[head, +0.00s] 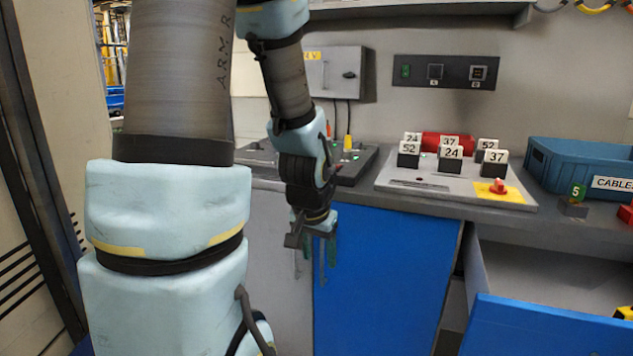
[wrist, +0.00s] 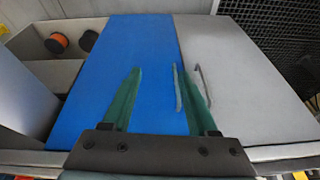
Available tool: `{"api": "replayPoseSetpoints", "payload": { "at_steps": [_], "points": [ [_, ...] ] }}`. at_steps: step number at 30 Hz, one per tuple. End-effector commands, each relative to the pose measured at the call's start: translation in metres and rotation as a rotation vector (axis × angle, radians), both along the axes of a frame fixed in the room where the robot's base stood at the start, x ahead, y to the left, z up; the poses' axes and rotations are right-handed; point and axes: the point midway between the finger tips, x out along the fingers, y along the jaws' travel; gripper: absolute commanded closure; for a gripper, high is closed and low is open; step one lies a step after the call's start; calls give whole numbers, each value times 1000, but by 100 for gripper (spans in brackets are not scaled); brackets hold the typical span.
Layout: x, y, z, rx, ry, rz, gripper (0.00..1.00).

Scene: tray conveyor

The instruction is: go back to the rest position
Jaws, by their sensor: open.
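My gripper (head: 325,260) hangs with its green fingers pointing down in front of the blue cabinet door (head: 380,280), below the worktop edge. In the wrist view my gripper (wrist: 157,95) shows its two green fingers spread apart with nothing between them. The blue door (wrist: 150,50) and a grey door (wrist: 225,60) with a handle (wrist: 203,85) lie beyond the fingers. I cannot tell whether the right finger touches the handle.
A panel with numbered blocks (head: 450,152) and a red knob (head: 497,186) stands on the worktop. A blue bin labelled CABLES (head: 560,165) is at the right. Below it a drawer (head: 545,315) stands open. The wrist view shows orange spools (wrist: 57,43) in a compartment.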

Motion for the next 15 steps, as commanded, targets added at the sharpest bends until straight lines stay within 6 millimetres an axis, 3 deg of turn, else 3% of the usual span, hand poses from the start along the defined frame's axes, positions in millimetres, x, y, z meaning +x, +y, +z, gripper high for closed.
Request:
{"api": "replayPoseSetpoints", "payload": {
  "at_steps": [1,6,14,15],
  "points": [
    [-5,13,-10,5,22,52,41],
    [-25,43,-20,11,102,190,41],
    [-54,71,-32,-7,202,354,41],
    [-55,71,-23,-7,207,359,41]
  ]
}}
